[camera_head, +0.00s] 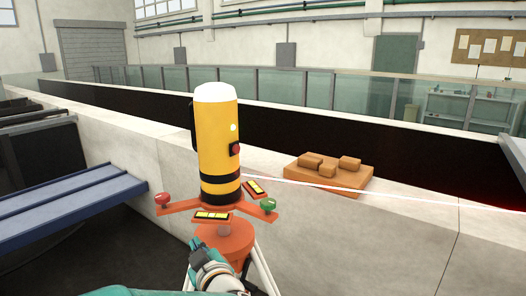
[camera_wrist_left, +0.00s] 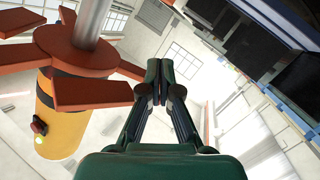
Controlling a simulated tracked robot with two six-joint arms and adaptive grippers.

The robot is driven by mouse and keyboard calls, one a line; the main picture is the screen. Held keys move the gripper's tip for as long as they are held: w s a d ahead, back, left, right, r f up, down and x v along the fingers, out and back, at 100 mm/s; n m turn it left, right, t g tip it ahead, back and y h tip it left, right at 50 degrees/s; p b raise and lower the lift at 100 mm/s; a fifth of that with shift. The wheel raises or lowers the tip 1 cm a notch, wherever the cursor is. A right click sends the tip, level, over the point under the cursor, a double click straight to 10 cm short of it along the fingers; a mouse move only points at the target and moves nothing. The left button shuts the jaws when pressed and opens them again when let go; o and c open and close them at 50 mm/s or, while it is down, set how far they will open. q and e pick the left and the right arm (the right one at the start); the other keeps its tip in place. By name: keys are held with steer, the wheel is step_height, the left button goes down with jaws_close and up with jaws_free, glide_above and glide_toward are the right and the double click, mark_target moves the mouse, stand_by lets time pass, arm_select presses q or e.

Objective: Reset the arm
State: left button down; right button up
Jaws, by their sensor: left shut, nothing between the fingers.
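My left gripper (camera_head: 198,246) shows at the bottom centre of the head view, at the end of my teal arm, in front of the tripod's orange head. In the left wrist view its two dark green fingers (camera_wrist_left: 157,70) are together with nothing between them. The yellow cylindrical instrument (camera_head: 218,135), with a white top and black bands, stands upright above and behind the gripper. It also shows tilted in the left wrist view (camera_wrist_left: 62,118), left of the fingers and apart from them. My right gripper is in neither view.
Orange arms under the instrument carry a red knob (camera_head: 162,198) and a green knob (camera_head: 268,204). An orange tray with several blocks (camera_head: 328,184) sits on the pale wall (camera_head: 395,215). A blue beam (camera_head: 75,204) lies left. A thin bright line runs right from the instrument.

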arm_select(q)
steer(key=s+a+f+m+g+h, duration=0.1)
steer(key=s+a+f+m+g, duration=0.15)
steer(key=f, duration=0.75)
steer(key=s+a+f+m+g+h, duration=0.15)
steer(key=a+f, duration=0.25)
steer(key=f, duration=0.7)
steer(key=s+a+f+m+g+h, duration=0.1)
steer(key=s+a+f+h, duration=0.15)
steer(key=f, duration=0.75)
steer(key=s+d+f+m+g+h, duration=0.2)
steer(key=s+f+g, duration=0.1)
steer(key=s+f, duration=0.6)
steer(key=s+d+f+m+g+h, duration=0.1)
steer(key=s+d+g+h, duration=0.1)
steer(key=s, duration=0.5)
steer(key=s+d+f+m+g+h, duration=0.1)
steer(key=s+d+g+h, duration=0.1)
steer(key=s+d, duration=0.5)
steer(key=shift+s+d+f+m+g+h, duration=0.15)
steer(key=shift+s+f+m+g+h, duration=0.25)
steer(key=shift+g, duration=0.5)
